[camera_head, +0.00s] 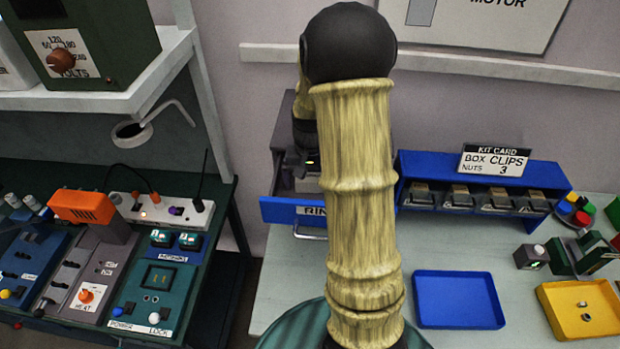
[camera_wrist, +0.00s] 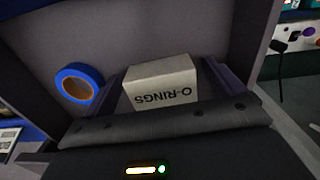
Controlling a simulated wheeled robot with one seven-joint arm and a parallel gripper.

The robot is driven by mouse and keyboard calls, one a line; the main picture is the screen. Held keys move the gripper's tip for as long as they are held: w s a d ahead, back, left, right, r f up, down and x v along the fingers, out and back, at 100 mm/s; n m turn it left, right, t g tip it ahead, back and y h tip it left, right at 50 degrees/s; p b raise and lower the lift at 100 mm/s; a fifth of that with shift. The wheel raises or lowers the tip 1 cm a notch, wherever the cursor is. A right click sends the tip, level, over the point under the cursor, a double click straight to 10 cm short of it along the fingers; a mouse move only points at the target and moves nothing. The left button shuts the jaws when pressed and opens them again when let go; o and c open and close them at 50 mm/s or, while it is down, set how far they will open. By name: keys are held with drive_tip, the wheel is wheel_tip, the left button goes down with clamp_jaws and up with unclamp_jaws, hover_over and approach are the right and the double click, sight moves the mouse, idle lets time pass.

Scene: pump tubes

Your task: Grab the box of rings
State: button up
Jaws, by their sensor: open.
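The box of rings (camera_wrist: 161,82) is a pale grey carton lettered "O-RINGS", upside down in the wrist view. It lies inside the grey drawer unit's open drawer, whose blue front (camera_head: 275,209) carries a label partly hidden by my arm in the head view. My gripper (camera_head: 302,165) is over the drawer. In the wrist view its dark fingers show on the left and right of the box, apart, with the box between them. I cannot tell whether they touch it.
A blue tape roll (camera_wrist: 79,83) lies close to the box in the wrist view. The drawer walls stand close around my gripper. A blue bin rack (camera_head: 545,175) with a kit card, an empty blue tray (camera_head: 457,300) and a yellow tray (camera_head: 560,318) are to the right.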

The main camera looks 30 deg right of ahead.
sight(309, 178)
idle(0.3)
drive_tip(key=c, duration=1)
drive_tip(key=shift+r, duration=0.1)
drive_tip(key=shift+c, duration=0.2)
wheel_tip(309, 178, up, 10)
drive_tip(key=b, duration=0.3)
drive_tip(key=shift+w, duration=0.15)
drive_tip(key=shift+d, duration=0.1)
drive_tip(key=shift+s, duration=0.2)
drive_tip(key=shift+w+a, duration=0.1)
drive_tip(key=shift+a, duration=0.1)
